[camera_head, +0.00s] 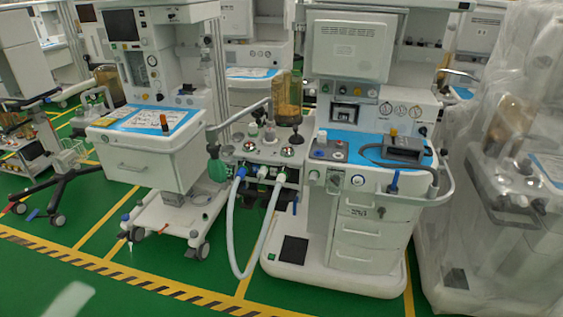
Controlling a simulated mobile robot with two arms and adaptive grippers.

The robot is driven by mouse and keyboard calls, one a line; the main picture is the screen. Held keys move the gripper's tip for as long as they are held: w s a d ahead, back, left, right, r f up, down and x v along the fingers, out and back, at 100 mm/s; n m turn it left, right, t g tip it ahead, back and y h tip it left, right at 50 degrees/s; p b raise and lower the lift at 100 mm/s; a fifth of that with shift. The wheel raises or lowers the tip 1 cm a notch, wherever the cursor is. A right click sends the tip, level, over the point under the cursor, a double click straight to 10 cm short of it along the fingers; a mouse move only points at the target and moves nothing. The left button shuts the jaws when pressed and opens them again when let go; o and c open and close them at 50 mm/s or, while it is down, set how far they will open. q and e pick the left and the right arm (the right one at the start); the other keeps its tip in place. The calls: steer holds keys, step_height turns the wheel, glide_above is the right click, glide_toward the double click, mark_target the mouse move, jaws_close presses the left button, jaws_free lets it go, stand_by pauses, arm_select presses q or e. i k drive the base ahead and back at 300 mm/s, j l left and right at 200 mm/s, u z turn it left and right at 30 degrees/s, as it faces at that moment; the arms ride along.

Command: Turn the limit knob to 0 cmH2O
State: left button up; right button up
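The anaesthesia cart (360,215) in the middle right has a breathing unit (262,151) on its left side. Several small round knobs and dials sit on top of this unit, one of them a pale knob with a reddish top (253,130). A dark-topped part (270,132) and another small dark part (296,139) stand near it. I cannot tell which of these is the limit knob, and no scale or setting is readable. An amber bellows canister (288,97) rises behind them. Neither of my grippers is in view.
White hoses (234,232) loop down from the unit's front. Another cart (150,150) stands to the left, and a plastic-covered cart (500,190) to the right. Green floor (60,285) with a yellow-black stripe (140,283) is clear in front.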

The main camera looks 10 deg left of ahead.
mark_target(269, 133)
steer(key=i+j+z, duration=0.1)
steer(key=i, duration=0.4)
steer(key=i+j+z, duration=0.15)
steer(key=i+j, duration=0.2)
steer(key=i, duration=0.1)
